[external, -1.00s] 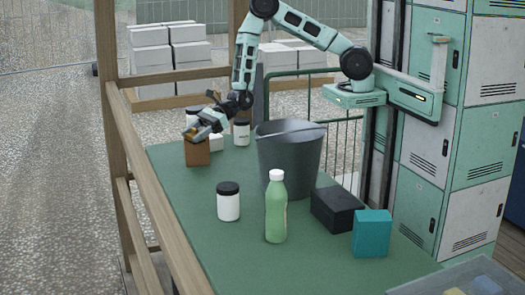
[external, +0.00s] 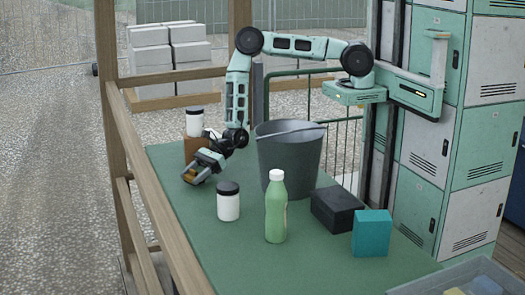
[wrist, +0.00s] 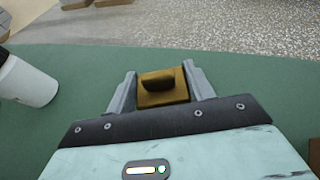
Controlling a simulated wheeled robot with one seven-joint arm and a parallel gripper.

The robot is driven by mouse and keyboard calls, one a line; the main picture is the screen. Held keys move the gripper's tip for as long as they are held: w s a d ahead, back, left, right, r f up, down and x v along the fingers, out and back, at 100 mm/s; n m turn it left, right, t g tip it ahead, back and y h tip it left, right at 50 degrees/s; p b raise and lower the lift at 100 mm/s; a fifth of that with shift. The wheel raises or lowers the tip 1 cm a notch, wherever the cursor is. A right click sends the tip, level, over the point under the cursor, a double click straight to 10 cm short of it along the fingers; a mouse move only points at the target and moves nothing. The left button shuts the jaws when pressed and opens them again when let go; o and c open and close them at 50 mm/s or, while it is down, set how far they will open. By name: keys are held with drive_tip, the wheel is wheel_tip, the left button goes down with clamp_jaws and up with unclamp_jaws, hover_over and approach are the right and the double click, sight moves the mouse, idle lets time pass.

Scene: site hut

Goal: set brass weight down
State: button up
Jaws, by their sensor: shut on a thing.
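In the external view my gripper (external: 193,174) reaches down low over the green table (external: 190,235), in front of a brown box (external: 193,150). The brass weight (external: 187,175) shows there as a small yellow-brown patch, partly hidden by the fingers. I cannot tell whether its underside touches the table.
A white jar with a dark lid (external: 228,203) stands close to the right, nearer the camera. A green bottle (external: 276,210), grey bucket (external: 290,160), black box (external: 337,208) and teal box (external: 371,234) stand farther right. The table's front left is clear.

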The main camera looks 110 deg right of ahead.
drive_tip(key=shift+f, duration=0.55)
drive_tip(key=shift+f, duration=0.2)
drive_tip(key=o, duration=1.3)
drive_tip(key=shift+c, duration=0.2)
drive_tip(key=shift+r, duration=0.1)
drive_tip(key=shift+s+d+r, duration=0.1)
drive_tip(key=shift+s, duration=0.05)
drive_tip(key=b+v, duration=0.2)
drive_tip(key=v, duration=0.9)
drive_tip(key=shift+s+d+r, duration=0.1)
drive_tip(key=shift+s+r, duration=0.1)
